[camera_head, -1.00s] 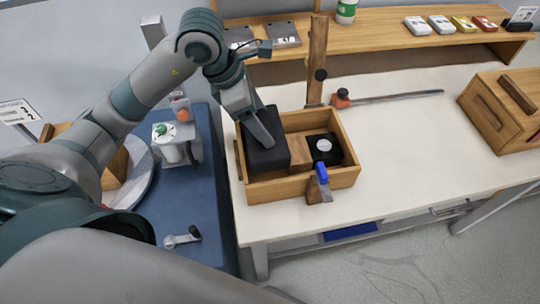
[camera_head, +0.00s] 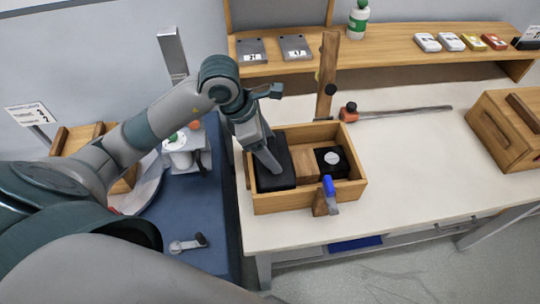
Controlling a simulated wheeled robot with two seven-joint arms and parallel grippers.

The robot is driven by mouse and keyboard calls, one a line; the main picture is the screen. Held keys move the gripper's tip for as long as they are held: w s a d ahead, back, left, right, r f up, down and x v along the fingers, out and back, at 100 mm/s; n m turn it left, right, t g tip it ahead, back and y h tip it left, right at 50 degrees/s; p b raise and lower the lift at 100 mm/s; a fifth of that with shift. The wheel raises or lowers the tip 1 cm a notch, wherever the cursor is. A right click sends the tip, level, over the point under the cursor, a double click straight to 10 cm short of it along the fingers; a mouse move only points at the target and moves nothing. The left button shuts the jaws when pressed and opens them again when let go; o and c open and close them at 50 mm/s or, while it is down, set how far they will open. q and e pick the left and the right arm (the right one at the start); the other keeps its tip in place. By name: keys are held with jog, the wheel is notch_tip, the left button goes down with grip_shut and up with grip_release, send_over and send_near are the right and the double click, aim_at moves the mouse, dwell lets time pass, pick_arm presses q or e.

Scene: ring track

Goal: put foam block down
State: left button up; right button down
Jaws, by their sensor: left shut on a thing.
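The foam block (camera_head: 278,178) is a black block in the left part of an open wooden box (camera_head: 298,200) on the white table. My left gripper (camera_head: 272,163) reaches down into the box from the upper left and is shut on the foam block. The block sits low between the box walls; whether it touches the box floor is hidden. My right gripper is not in view.
A second black block with a round grey disc (camera_head: 332,158) and a wooden piece (camera_head: 306,163) share the box. A blue-topped clamp (camera_head: 328,187) is at its front wall. A long bar clamp (camera_head: 400,112) lies behind. A closed wooden box (camera_head: 510,130) stands right; table between is clear.

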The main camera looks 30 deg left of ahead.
pick_arm(q)
jog(key=shift+f, duration=0.15)
notch_tip(320, 180, down, 3)
jog(key=shift+f+p, duration=0.2)
jog(key=shift+p, duration=0.3)
jog(key=shift+f, duration=0.25)
jog(key=shift+f, duration=0.1)
jog(key=shift+f, duration=0.1)
jog(key=o, duration=1.3)
jog(key=shift+r, duration=0.2)
